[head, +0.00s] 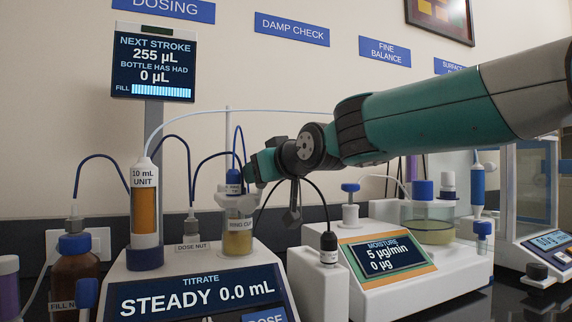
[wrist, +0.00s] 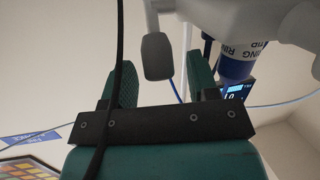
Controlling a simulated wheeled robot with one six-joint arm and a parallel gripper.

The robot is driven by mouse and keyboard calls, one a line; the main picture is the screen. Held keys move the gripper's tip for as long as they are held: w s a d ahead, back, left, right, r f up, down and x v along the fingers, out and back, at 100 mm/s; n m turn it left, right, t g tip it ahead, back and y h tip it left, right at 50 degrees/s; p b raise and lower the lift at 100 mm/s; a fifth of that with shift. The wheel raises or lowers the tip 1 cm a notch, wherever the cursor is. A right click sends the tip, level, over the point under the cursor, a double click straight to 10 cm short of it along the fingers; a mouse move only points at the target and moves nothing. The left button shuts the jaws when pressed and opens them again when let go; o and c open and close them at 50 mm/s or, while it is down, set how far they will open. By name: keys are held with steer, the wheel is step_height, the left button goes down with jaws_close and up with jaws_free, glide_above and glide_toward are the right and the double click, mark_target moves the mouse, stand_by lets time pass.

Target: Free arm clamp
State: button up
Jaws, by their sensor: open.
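My gripper (wrist: 161,72) is open in the wrist view, its two teal fingers apart. A grey rounded paddle (wrist: 157,57) on a white arm (wrist: 225,18) shows between the fingers; it may be the clamp's lever. I cannot tell whether a finger touches it. In the head view my gripper (head: 252,168) points left, level with the blue top (head: 234,175) of the titration cell (head: 238,238) and close to it. The clamp itself is hidden or too small to make out there. A blue-capped labelled part (wrist: 238,58) is right of the fingers in the wrist view.
The titrator (head: 200,295) reads "STEADY 0.0 mL". The white moisture unit (head: 440,265) stands right of it. A 10 mL unit (head: 145,205) and a brown bottle (head: 75,270) are at left. A black cable (wrist: 118,70) crosses in front of my gripper. Thin tubes arch nearby.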

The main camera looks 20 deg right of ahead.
steer(key=b+v, duration=1.6)
steer(key=b, duration=0.1)
steer(key=shift+s, duration=0.25)
